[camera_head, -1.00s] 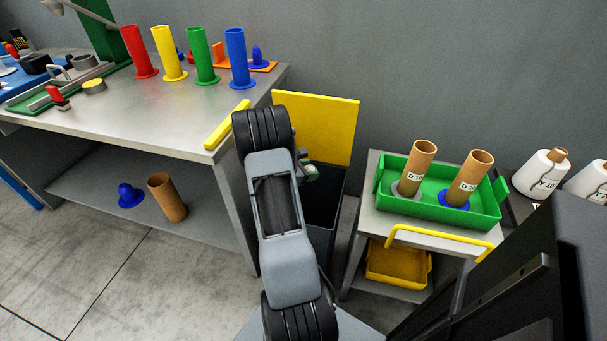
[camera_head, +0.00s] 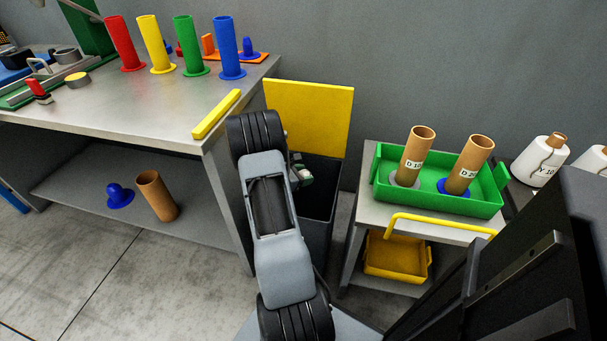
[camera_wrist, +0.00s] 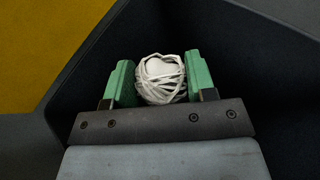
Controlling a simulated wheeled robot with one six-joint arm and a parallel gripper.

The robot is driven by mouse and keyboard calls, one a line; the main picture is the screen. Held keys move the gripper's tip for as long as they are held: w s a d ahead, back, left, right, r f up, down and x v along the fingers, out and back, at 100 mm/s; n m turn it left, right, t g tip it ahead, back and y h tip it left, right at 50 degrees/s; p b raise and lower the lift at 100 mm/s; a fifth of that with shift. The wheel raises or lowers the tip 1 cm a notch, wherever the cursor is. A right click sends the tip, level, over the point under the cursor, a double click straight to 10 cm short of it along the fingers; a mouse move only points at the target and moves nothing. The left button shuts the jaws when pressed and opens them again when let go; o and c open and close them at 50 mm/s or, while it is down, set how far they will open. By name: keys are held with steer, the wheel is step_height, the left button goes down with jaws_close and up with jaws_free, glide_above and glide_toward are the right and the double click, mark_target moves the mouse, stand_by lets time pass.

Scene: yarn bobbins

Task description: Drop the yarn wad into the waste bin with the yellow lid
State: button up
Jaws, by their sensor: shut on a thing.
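The yarn wad (camera_wrist: 161,80) is a round bundle of white strands. In the wrist view my gripper (camera_wrist: 160,82) is shut on it, with a green finger on each side. The dark waste bin (camera_head: 321,205) stands open between the workbench and the trolley, its yellow lid (camera_head: 310,117) raised against the wall. In the head view my gripper (camera_head: 301,174) is at the bin's opening, mostly hidden behind my arm. In the wrist view the bin's dark inside (camera_wrist: 245,60) surrounds the wad, and the lid (camera_wrist: 40,45) shows at upper left. The bin's floor cannot be made out.
The workbench (camera_head: 150,115) on the left holds red, yellow, green and blue tubes and has a yellow edge bar (camera_head: 216,114). The trolley on the right carries a green tray (camera_head: 440,199) with two brown tubes. White yarn bobbins (camera_head: 540,158) stand farther right.

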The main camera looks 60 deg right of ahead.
steer(key=o, duration=1)
steer(key=p+v, duration=0.2)
steer(key=v, duration=1.2)
steer(key=shift+p, duration=0.35)
steer(key=shift+s+r, duration=0.1)
